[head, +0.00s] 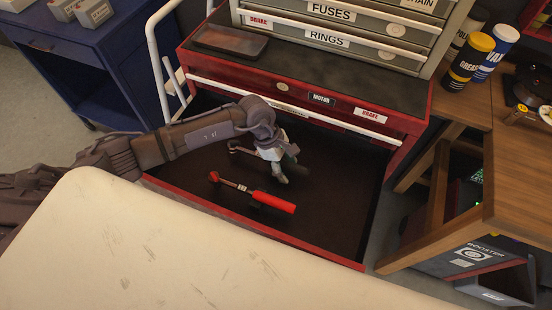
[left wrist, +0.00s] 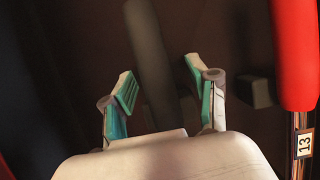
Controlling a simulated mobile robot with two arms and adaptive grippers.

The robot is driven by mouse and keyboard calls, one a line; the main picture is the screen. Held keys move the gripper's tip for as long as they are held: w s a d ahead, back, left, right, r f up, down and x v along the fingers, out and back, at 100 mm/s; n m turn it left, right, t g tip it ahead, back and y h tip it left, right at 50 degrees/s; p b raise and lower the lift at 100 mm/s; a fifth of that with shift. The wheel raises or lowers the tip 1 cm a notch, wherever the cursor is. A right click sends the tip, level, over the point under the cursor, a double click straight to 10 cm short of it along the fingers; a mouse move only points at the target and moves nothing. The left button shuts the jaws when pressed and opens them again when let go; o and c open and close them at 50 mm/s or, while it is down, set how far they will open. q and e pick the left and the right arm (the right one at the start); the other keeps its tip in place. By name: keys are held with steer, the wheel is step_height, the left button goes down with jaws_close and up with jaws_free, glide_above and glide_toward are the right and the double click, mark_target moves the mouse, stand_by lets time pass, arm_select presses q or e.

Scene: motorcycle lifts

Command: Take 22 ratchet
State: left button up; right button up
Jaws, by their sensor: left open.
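An open red drawer (head: 335,248) holds two ratchets. One has a red handle (head: 272,201) and lies toward the drawer's front; in the left wrist view its tag reads 13 (left wrist: 305,145). The other is a dark-handled ratchet (head: 238,149) lying behind it, partly covered by my gripper; no number on it can be read. My left gripper (head: 279,174) points down over the dark handle. In the left wrist view the dark handle (left wrist: 150,45) runs between the two spread fingers (left wrist: 163,90), apart from both. The right gripper is not in view.
The red cabinet (head: 350,85) with its drawer handle rises behind the drawer. A wooden bench (head: 470,130) stands at right, with cans (head: 468,62) on it. A cream surface (head: 190,255) covers the front. The drawer's right part is bare.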

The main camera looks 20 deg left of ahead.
arm_select(q)
jaws_close()
steer(key=shift+r, duration=0.15)
stand_by(0.4)
